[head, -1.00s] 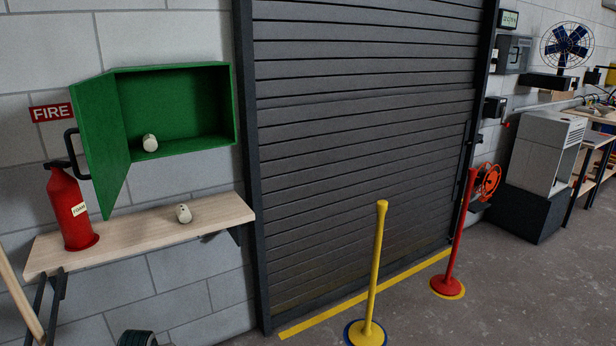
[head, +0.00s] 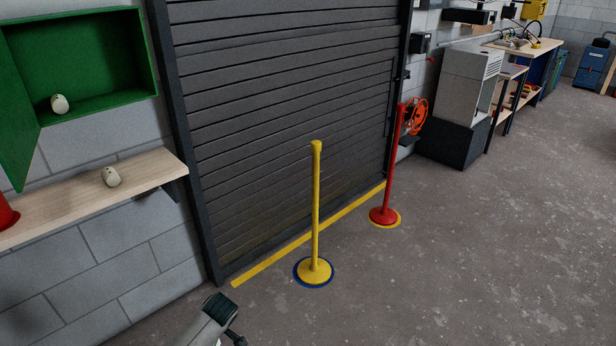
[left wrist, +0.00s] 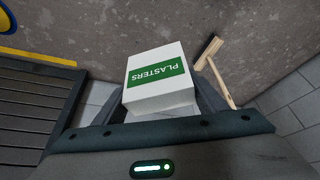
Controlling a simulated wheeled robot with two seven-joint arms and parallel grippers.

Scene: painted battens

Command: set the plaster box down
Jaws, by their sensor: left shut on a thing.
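The plaster box (left wrist: 158,78) is white with a green band that reads PLASTERS. It fills the middle of the left wrist view, between the dark fingers of my left gripper (left wrist: 165,88), which is shut on it. The lettering appears upside down there. The box lies over a view of the floor, and I see no surface touching it. In the head view I see neither the box nor the gripper's fingers; a grey and black part at the bottom seems to be my arm. My right gripper is in no view.
The green cabinet (head: 95,100) stands open above a wooden shelf (head: 70,205). A pale rounded item is in the cabinet and another on the shelf. Yellow (head: 315,205) and red (head: 390,170) posts stand before the shutter (head: 280,110). A broom (left wrist: 218,75) lies beyond the box. Floor at right is clear.

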